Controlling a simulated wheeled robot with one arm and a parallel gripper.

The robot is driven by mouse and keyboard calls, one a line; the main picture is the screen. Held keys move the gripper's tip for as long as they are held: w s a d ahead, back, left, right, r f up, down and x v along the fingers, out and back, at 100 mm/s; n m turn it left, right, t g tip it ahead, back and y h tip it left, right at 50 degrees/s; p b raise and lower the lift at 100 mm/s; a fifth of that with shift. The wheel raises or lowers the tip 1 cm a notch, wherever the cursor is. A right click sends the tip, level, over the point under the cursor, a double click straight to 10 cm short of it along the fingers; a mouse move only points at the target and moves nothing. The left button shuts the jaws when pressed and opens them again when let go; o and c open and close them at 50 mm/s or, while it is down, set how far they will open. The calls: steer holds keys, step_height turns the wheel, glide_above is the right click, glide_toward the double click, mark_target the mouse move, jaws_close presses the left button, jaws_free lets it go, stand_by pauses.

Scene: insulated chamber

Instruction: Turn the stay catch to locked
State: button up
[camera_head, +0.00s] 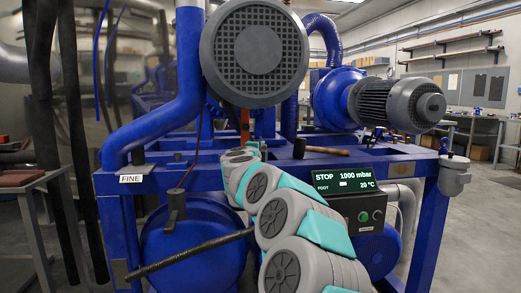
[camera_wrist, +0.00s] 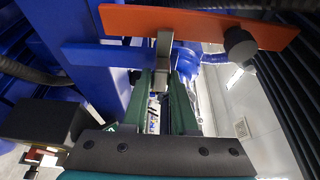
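My gripper (camera_wrist: 163,92) has two dark green fingers that stand apart in the wrist view. A grey upright piece (camera_wrist: 163,48) shows at their tips, between them. I cannot tell whether the fingers press on it. Behind and above it runs an orange-red bar (camera_wrist: 200,25) with a black knob (camera_wrist: 239,45) near its right end. A blue bar (camera_wrist: 95,56) reaches in from the left at the same place. I cannot tell which of these pieces is the stay catch. In the head view my arm hides most of this spot; a small red part (camera_head: 245,122) shows just above the arm's far end.
A blue frame with a large grey motor (camera_head: 254,53) stands ahead, and another motor (camera_head: 397,104) is at right. A display panel (camera_head: 345,190) reads STOP, 1000 mbar. A wooden-handled hammer (camera_head: 325,150) lies on the frame. Dark hoses (camera_head: 72,150) hang at left. Floor is open at right.

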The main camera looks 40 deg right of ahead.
steer(key=o, duration=0.4)
steer(key=b+v, duration=0.1)
steer(key=v, duration=0.6)
steer(key=shift+s+a, duration=0.25)
steer(key=shift+s, duration=0.05)
stand_by(0.5)
